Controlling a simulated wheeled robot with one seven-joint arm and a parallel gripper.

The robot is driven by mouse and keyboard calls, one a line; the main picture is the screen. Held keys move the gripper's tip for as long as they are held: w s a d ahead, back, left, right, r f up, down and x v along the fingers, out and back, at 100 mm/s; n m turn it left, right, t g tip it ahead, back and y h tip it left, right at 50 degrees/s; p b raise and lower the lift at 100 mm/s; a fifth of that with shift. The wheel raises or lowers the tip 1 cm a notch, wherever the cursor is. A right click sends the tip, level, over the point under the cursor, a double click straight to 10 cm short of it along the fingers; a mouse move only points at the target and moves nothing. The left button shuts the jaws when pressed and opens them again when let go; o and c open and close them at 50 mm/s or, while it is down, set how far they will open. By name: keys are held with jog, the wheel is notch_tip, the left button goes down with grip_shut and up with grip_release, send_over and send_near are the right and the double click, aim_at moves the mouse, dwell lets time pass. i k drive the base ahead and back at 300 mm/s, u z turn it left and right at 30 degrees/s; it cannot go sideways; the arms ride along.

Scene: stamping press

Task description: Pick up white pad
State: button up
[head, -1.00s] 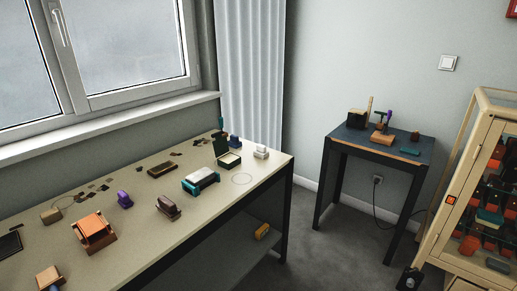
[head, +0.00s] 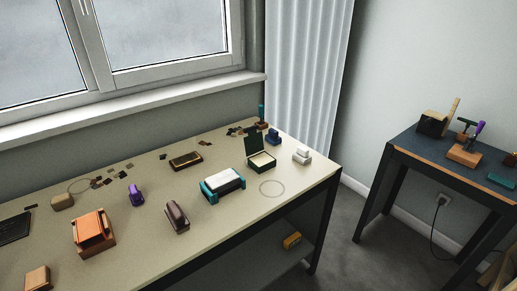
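Several things here have white or pale tops, and I cannot tell for sure which is the white pad. A white slab lies in a teal-ended holder (head: 222,184) at the middle of the long table. Behind it to the right, an open dark green box (head: 262,161) with its lid raised shows a pale cream pad inside. A small white block-shaped object (head: 302,156) stands near the table's right end. My gripper is not in view.
The long beige table (head: 160,245) also carries an orange-brown block (head: 93,232), a dark brown stamp (head: 176,215) and a purple stamp (head: 136,195). A thin circle marks a clear spot at right. A small dark table (head: 440,160) stands apart at right.

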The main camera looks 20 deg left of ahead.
aim_at(302, 156)
jog(key=u, duration=0.65)
jog(key=i, duration=1.05)
jog(key=u, duration=0.6)
